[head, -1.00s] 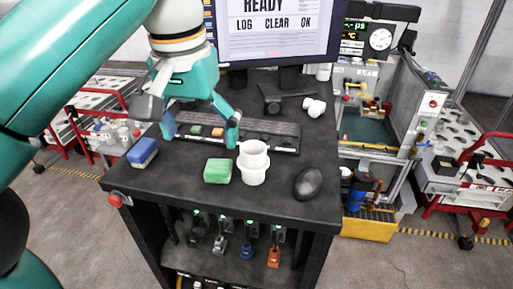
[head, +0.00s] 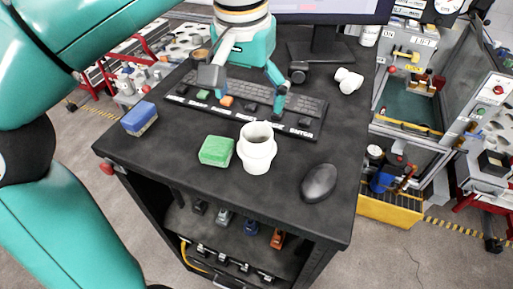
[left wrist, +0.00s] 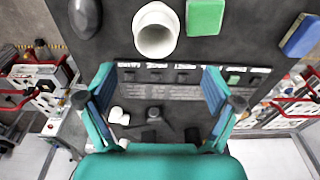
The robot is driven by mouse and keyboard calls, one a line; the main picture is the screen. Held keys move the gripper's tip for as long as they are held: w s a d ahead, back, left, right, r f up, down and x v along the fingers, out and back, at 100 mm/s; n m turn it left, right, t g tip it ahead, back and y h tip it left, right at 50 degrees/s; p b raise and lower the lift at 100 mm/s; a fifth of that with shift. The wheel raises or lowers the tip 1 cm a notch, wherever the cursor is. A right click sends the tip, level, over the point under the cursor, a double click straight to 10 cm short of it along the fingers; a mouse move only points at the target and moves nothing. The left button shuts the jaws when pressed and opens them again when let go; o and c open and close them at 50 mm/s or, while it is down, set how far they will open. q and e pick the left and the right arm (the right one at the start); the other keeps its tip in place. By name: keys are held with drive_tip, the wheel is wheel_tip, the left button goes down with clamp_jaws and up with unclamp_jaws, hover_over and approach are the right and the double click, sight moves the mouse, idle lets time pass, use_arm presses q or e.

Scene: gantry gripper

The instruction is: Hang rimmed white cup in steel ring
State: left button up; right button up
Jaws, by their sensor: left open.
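The rimmed white cup (head: 257,150) stands upright on the dark bench top, with its open mouth up and a wider collar around its body. In the left wrist view the cup (left wrist: 156,32) lies beyond the fingertips, near the top middle. My left gripper (head: 247,100) is open and empty, above the keyboard and behind the cup, apart from it. Its two spread fingers also show in the left wrist view (left wrist: 158,76). My right gripper is not in view. I cannot make out the steel ring with certainty in either view.
A green block (head: 216,151) sits close to the cup's left. A blue block (head: 140,118) lies further left, and a black mouse (head: 319,183) lies right. The keyboard (head: 285,103), monitor (head: 330,12) and a small white object (head: 349,80) are behind. The bench front is clear.

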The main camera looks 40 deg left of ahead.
use_arm(q)
approach(257, 137)
wheel_tip(257, 137, down, 2)
drive_tip(key=s, duration=0.2)
drive_tip(key=shift+w+d+f, duration=0.2)
drive_tip(key=shift+f, duration=0.7)
drive_tip(key=shift+w+d+f, duration=0.15)
drive_tip(key=shift+w+f, duration=0.05)
drive_tip(key=shift+f, duration=0.65)
drive_tip(key=shift+w+d+f, duration=0.2)
drive_tip(key=shift+f, duration=0.7)
drive_tip(key=shift+c, duration=0.2)
drive_tip(key=c, duration=1.2)
drive_tip(key=shift+r, duration=0.1)
drive_tip(key=shift+c, duration=0.2)
